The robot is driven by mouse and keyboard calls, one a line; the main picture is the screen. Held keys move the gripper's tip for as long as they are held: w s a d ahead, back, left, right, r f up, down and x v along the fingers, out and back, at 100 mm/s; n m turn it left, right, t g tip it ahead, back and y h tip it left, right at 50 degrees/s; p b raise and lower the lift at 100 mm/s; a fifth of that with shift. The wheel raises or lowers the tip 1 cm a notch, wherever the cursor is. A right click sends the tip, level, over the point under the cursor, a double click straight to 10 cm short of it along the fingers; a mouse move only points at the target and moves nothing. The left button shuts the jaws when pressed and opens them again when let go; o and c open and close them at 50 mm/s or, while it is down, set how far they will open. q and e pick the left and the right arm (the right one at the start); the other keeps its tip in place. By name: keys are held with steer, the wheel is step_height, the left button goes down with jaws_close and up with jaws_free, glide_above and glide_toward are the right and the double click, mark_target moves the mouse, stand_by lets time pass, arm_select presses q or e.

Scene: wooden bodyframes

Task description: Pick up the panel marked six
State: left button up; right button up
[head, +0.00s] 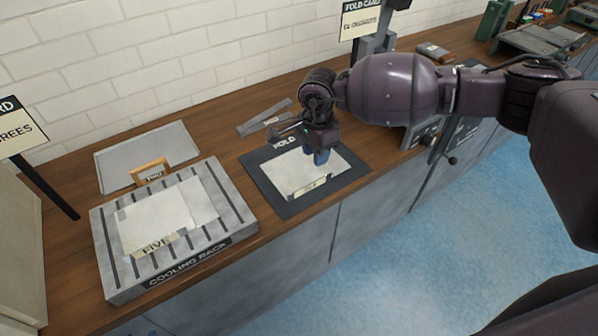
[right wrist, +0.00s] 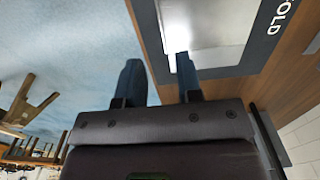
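A pale panel (head: 300,172) lies flat on the dark fold mat (head: 347,183). A small tag (head: 309,188) is at its front edge, its word too small to read surely. My right gripper (head: 321,157) is just above this panel. In the right wrist view the two blue fingers (right wrist: 158,78) stand apart with nothing seen between them. One finger overlaps the panel (right wrist: 205,25) there, the other the floor. Contact cannot be told. My left gripper is not in view.
A grey cooling rack (head: 228,200) at left carries pale panels (head: 200,205), one tagged FIVE. A grey tray (head: 125,165) stands behind it by the brick wall. Metal tools (head: 265,118) lie behind the mat. Blue floor (head: 420,240) is open in front of the counter.

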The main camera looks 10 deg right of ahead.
step_height(320, 180, down, 11)
steer(key=shift+a+r, duration=0.15)
steer(key=shift+r, duration=0.05)
stand_by(0.4)
jaws_close()
